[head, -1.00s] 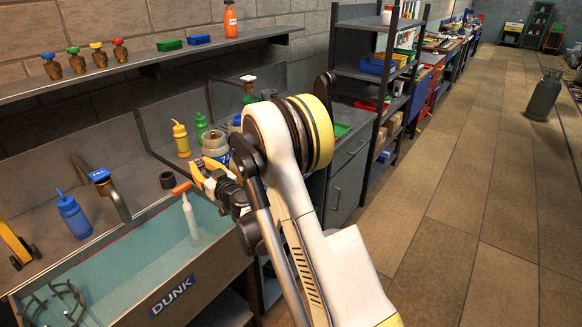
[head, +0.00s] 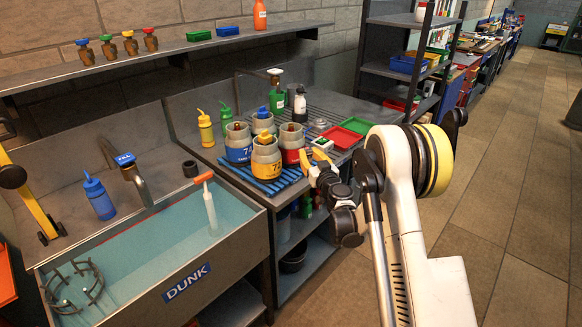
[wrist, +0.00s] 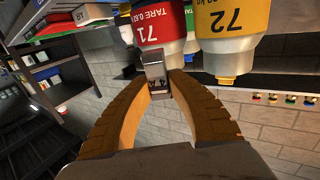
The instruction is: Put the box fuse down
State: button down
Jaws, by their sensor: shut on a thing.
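My gripper (wrist: 158,85) is shut on the box fuse (wrist: 154,66), a small grey metallic piece pinched between the yellow fingertips in the wrist view. In the head view my gripper (head: 318,160) is at the front edge of the bench, just right of the canisters. The fuse is too small to make out clearly there. In the wrist view the fuse shows close to a red-labelled canister (wrist: 158,28) and a yellow-labelled one (wrist: 232,30); I cannot tell whether it touches the red one.
Several grey canisters, including a yellow-banded one (head: 266,165), stand on a blue slatted mat (head: 262,187). Red (head: 342,137) and green (head: 355,125) trays lie behind my gripper. The water-filled sink (head: 150,260) is at left. A green bottle (head: 276,100) stands farther back.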

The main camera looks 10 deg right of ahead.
jog(key=w+a+f, duration=0.1)
jog(key=w, duration=0.1)
jog(key=w+a+f+b, duration=0.1)
jog(key=w+a+f, duration=0.1)
jog(key=w+a+f+b, duration=0.1)
jog(key=w, duration=0.1)
jog(key=shift+a+f, duration=0.15)
jog(key=shift+f, duration=0.1)
jog(key=shift+f+b, duration=0.75)
jog(key=shift+f, duration=1.15)
jog(key=shift+f, duration=0.2)
jog(key=c, duration=1.4)
grip_release()
jog(key=shift+o, duration=0.2)
